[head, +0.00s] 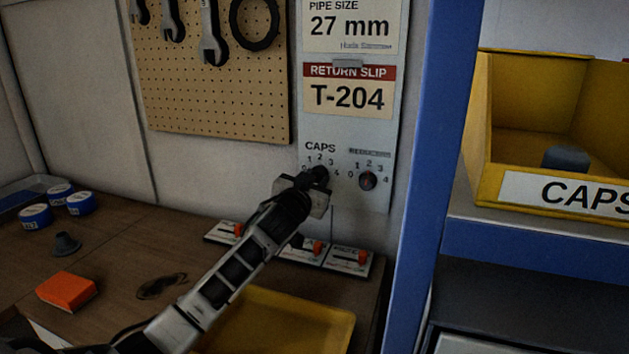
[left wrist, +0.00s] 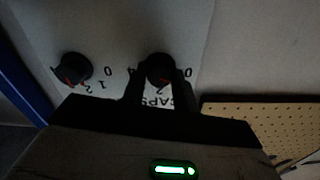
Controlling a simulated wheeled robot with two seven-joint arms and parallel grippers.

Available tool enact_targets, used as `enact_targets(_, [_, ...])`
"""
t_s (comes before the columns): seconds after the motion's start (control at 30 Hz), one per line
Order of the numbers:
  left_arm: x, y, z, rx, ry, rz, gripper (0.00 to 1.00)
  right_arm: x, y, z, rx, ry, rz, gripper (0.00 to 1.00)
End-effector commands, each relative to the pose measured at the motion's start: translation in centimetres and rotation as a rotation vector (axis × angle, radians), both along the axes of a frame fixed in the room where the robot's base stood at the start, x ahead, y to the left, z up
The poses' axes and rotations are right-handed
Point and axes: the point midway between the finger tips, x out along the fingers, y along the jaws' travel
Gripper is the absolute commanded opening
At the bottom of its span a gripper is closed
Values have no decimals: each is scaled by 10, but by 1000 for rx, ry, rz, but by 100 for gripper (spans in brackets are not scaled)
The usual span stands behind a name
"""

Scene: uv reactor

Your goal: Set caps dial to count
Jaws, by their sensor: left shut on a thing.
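The caps dial (head: 319,174) is a black knob under the word CAPS on the wall panel (head: 345,135), with numbers from 0 to 4 around it. My left gripper (head: 311,181) is shut on it and hides much of it in the head view. The printed scale is upside down there and partly covered, so I cannot tell the setting. The yellow bin (head: 548,193) labelled CAPS holds one visible dark cap (head: 567,158). My right gripper is out of view.
A second dial (head: 367,180) with a red mark sits close to the right of the caps dial. Orange-handled switches (head: 317,247) stand below. A blue post (head: 437,150) separates panel and shelf. A yellow tray (head: 300,318) and an orange block (head: 67,291) lie on the bench.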

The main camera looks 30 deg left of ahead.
Motion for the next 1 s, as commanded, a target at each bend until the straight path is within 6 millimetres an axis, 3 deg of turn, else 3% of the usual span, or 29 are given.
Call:
enact_targets(0.5, [0,0,0,375,91,0,6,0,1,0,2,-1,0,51])
enact_targets(1.0, [0,0,-1,496,121,-1,6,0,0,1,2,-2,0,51])
